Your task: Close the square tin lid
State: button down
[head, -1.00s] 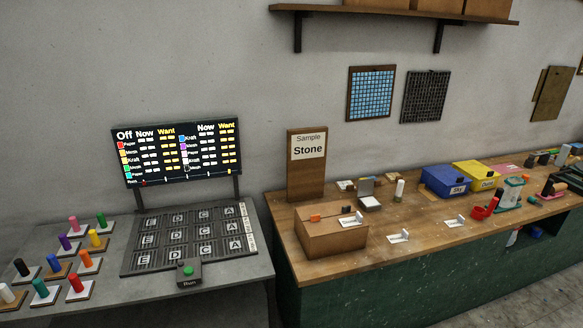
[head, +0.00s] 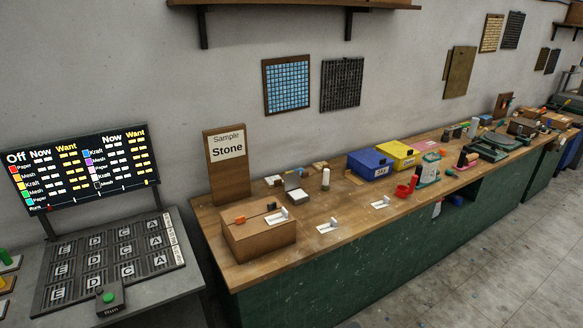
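A small square tin (head: 298,196) sits on the wooden bench, behind the right part of the brown wooden box. Its grey lid (head: 292,180) appears to stand up at the tin's back, so the tin looks open. The tin is small in the head view, and its hinge and inside cannot be made out. My gripper is not in view.
The wooden bench (head: 345,215) runs to the far right. The brown box (head: 258,240) and white fittings (head: 328,226) are in front of the tin. A white cylinder (head: 326,179) stands right of it; blue (head: 368,165) and yellow (head: 397,154) bins are farther right.

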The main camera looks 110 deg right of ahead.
aim_at(292, 180)
jog(key=k, duration=2.4)
jog(key=z, duration=1.55)
jog(key=i, duration=0.75)
